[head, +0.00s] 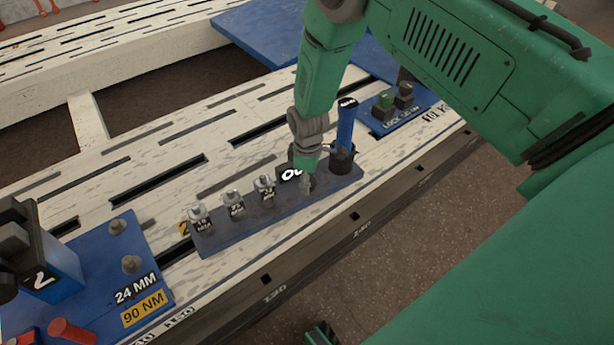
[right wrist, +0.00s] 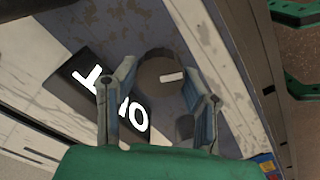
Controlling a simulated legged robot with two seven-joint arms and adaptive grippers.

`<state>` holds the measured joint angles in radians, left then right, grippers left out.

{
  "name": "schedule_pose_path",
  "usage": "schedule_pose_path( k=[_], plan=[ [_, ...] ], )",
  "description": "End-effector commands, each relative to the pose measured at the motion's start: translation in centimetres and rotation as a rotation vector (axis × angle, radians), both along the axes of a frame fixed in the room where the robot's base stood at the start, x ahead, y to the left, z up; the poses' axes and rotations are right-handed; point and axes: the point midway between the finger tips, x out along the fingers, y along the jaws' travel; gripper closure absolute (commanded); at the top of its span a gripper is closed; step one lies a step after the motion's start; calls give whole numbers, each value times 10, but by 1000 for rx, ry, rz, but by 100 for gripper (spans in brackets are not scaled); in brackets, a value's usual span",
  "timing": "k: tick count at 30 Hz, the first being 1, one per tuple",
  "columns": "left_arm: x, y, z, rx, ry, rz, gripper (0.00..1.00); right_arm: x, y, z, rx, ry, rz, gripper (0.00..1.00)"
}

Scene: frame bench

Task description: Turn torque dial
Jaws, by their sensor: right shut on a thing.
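The torque dial (right wrist: 158,95) is a dark round knob with a short white mark on its top, seen in the right wrist view. It sits on a blue-grey tray (head: 230,233) beside a black label block (right wrist: 82,85) with large white characters. My right gripper (right wrist: 158,70) has one finger on each side of the dial and is shut on it. In the head view this gripper (head: 306,172) reaches down to the tray and mostly hides the dial. My left gripper is not clearly visible in either view.
Several silver sockets (head: 233,204) stand left of the gripper on the tray. A blue-handled tool (head: 345,128) stands upright in a dark holder close on the right. A blue plate with bolts (head: 118,225) is at the left, and a lock panel (head: 398,112) is behind right.

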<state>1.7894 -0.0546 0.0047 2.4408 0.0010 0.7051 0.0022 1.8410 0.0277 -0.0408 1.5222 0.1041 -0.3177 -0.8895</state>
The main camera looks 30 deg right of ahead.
Motion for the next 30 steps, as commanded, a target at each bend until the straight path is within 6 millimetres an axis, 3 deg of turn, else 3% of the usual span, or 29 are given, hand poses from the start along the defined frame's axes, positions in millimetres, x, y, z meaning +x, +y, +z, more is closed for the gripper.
schedule_pose_path(
  k=[12,30],
  plan=[
    [0,0,25,0,0,0,60,0,-2,2,-3,-1,-395,91],
    [0,0,43,0,0,0,60,0,-3,1,-4,-2,-966,91]
  ],
)
